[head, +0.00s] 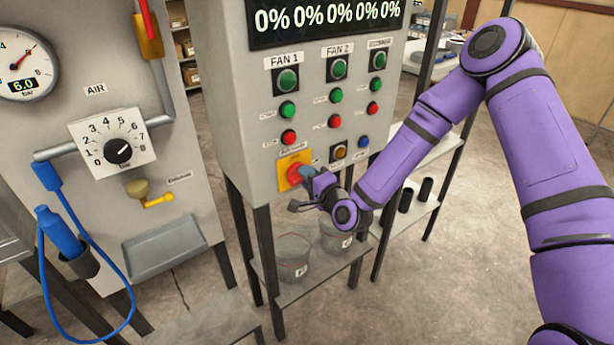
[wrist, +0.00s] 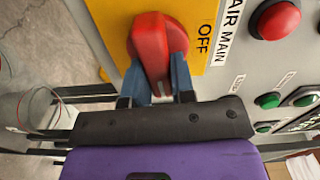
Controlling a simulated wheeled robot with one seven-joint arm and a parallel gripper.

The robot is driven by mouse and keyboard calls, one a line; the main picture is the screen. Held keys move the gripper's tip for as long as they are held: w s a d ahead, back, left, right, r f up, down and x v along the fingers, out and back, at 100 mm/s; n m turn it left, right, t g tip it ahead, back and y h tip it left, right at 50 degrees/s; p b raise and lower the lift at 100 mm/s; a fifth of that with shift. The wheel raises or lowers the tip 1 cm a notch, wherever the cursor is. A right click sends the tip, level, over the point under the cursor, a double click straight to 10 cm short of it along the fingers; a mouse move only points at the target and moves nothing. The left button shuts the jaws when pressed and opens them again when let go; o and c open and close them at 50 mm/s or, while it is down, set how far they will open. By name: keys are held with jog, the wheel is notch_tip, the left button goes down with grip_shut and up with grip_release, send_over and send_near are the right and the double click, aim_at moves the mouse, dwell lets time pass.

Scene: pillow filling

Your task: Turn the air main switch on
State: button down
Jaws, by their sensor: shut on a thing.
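The air main switch is a red rotary knob (head: 293,174) on a yellow plate (head: 283,159), low on the left of the grey control cabinet's front. In the wrist view its red handle (wrist: 150,42) runs up and down the picture. The word OFF is on the yellow plate (wrist: 202,18) to the right of the handle, beside an AIR MAIN label (wrist: 232,30). My gripper (head: 306,174) is at the knob. In the wrist view its blue fingers (wrist: 158,78) are shut on the handle, one on each side. The far end of the handle is partly hidden.
Green, red and other buttons (head: 288,110) sit above and right of the switch. Buckets (head: 292,257) stand on a shelf below. On the left panel are an air dial (head: 118,150), a gauge reading 6.0 (head: 22,62) and a blue hose (head: 45,270).

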jog(key=shift+f+m, duration=0.15)
jog(key=shift+m, duration=0.35)
jog(key=c, duration=1)
grip_release()
jog(key=shift+o, duration=0.2)
jog(key=v, duration=1.1)
jog(key=shift+w, duration=0.15)
